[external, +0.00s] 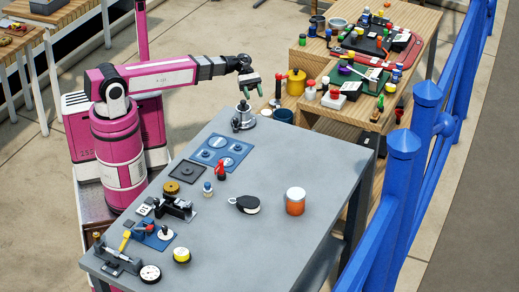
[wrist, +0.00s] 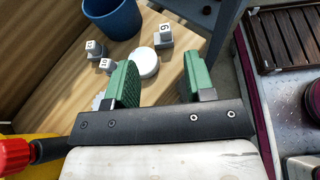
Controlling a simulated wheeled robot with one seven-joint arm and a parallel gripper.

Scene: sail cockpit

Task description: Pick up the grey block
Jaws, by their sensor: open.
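My gripper (wrist: 160,85) is open, with its two green fingers apart and nothing between them. In the external view my gripper (external: 249,84) hangs in the air above the far end of the grey table. In the wrist view several small pale pieces with number tags stand on a wooden surface: one tagged 15 (wrist: 95,50), one tagged 10 (wrist: 106,66) and one at the top (wrist: 164,38). They look greyish; I cannot tell which is the grey block. A round white piece (wrist: 146,62) lies beside the left finger, which partly hides that area.
A blue cup (wrist: 112,17) stands on the wooden surface (wrist: 188,48). The grey table (external: 315,160) carries a metal fitting (external: 242,118), a blue panel (external: 222,150) and an orange jar (external: 295,202). Wooden tables (external: 410,20) behind hold many small items. A blue railing (external: 400,170) runs along the right.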

